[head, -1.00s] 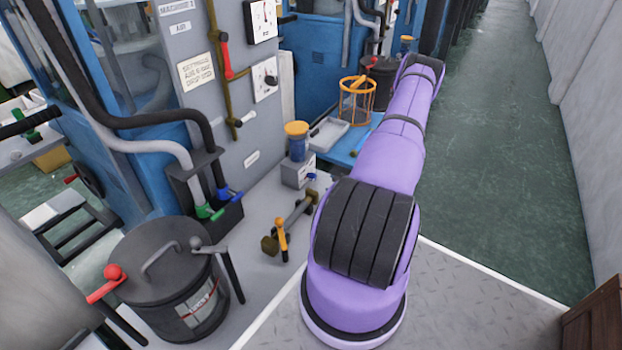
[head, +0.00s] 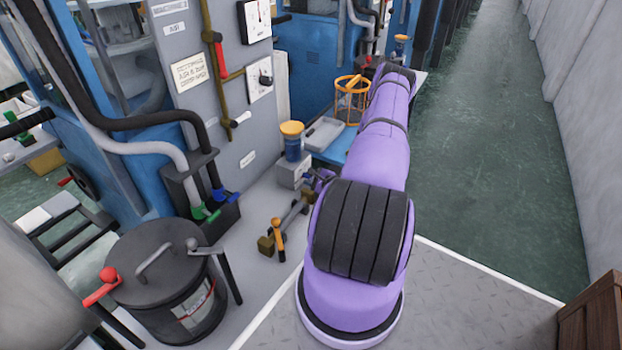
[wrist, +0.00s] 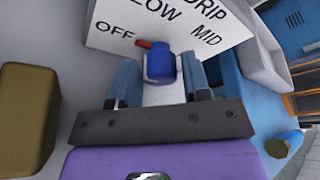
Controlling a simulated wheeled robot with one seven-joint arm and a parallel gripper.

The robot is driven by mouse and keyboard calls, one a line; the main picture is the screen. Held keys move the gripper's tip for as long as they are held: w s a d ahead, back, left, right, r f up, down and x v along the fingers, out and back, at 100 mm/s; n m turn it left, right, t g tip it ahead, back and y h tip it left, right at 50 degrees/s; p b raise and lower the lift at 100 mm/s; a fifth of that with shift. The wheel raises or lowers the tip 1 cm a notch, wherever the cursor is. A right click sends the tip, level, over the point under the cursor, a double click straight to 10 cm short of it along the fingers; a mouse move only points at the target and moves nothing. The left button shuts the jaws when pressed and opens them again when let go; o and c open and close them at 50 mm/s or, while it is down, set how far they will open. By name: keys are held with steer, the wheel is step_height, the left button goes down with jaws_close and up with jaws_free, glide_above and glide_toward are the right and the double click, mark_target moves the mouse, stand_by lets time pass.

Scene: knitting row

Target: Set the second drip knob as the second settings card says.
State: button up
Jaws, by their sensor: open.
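The drip knob is blue (wrist: 161,68) with a red pointer (wrist: 143,44) in the wrist view. The pointer's tip lies beside the word OFF on the white dial plate (wrist: 180,22), which also shows LOW and MID. My gripper (wrist: 160,80) is open, with one blue finger on each side of the knob; I cannot tell whether they touch it. In the head view my gripper (head: 318,181) is at the small grey box (head: 291,173) under an orange-lidded blue cup (head: 292,142), and the knob is hidden there. A settings card (head: 190,71) is on the grey panel, too small to read.
A grey tray (head: 324,134) and an orange wire basket (head: 351,100) stand behind. A dark lidded drum (head: 160,280) stands at front left. The right aisle is clear.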

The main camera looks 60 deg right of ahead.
steer(key=c, duration=0.6)
steer(key=shift+c, duration=0.2)
steer(key=shift+m+y, duration=0.8)
steer(key=shift+m, duration=0.4)
steer(key=m+y, duration=0.2)
steer(key=m, duration=0.1)
steer(key=shift+d+g, duration=0.15)
steer(key=shift+g, duration=0.25)
steer(key=m+y, duration=0.2)
steer(key=m, duration=0.1)
steer(key=shift+d+m+y, duration=0.1)
steer(key=shift+m+y, duration=0.6)
steer(key=shift+m, duration=0.6)
